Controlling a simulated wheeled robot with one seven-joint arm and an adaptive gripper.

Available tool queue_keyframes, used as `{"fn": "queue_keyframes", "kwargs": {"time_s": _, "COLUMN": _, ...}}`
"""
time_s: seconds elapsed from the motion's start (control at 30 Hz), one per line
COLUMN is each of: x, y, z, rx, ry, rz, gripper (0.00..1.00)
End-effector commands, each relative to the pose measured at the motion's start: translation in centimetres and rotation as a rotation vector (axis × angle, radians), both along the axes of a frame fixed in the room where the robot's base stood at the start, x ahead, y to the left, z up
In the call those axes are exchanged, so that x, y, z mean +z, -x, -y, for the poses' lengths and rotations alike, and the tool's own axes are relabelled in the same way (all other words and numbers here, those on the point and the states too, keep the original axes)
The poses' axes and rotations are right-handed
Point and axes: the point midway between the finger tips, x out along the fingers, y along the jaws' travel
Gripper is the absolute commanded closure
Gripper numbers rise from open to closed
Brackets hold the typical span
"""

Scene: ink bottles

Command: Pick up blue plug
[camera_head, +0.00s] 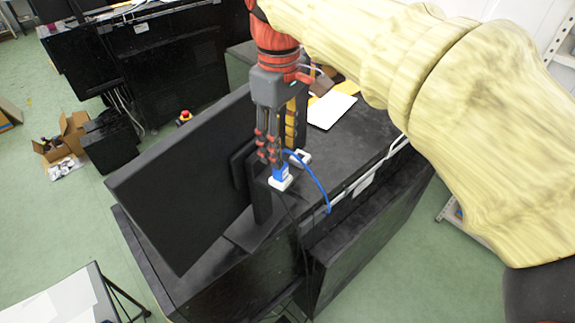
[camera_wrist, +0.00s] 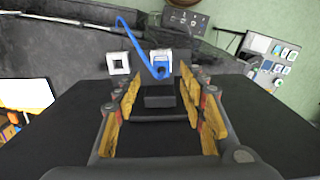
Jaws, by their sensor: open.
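The blue plug (camera_head: 281,172) stands on a small white block (camera_head: 281,184) on the black cabinet top, below and close to my gripper's fingertips. A blue cable (camera_head: 320,187) arcs to the right and down over the edge. My gripper (camera_head: 269,158) points down. In the wrist view, the plug (camera_wrist: 159,70) is just beyond my open gripper (camera_wrist: 161,88), roughly centred between its yellow-padded fingers, with nothing held. Whether a finger touches the plug cannot be told.
A second white block (camera_wrist: 119,63) lies left of the plug in the wrist view. A large black monitor (camera_head: 185,180) stands close to my gripper's left. White paper (camera_head: 331,110) lies behind on the cabinet top (camera_head: 370,132).

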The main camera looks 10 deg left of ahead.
Motion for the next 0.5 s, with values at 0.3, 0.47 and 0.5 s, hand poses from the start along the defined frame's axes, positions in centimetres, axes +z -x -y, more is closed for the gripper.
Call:
{"fn": "queue_keyframes", "kwargs": {"time_s": 0.3, "x": -3.8, "y": 0.3, "z": -0.1, "rx": -0.002, "ry": 0.001, "rz": -0.002, "gripper": 0.59}}
{"fn": "queue_keyframes", "kwargs": {"time_s": 0.47, "x": -5.5, "y": 0.2, "z": -0.1, "rx": -0.002, "ry": 0.0, "rz": 0.0, "gripper": 0.59}}
{"fn": "queue_keyframes", "kwargs": {"time_s": 0.5, "x": -5.7, "y": 0.2, "z": -0.1, "rx": -0.002, "ry": -0.001, "rz": 0.0, "gripper": 0.59}}
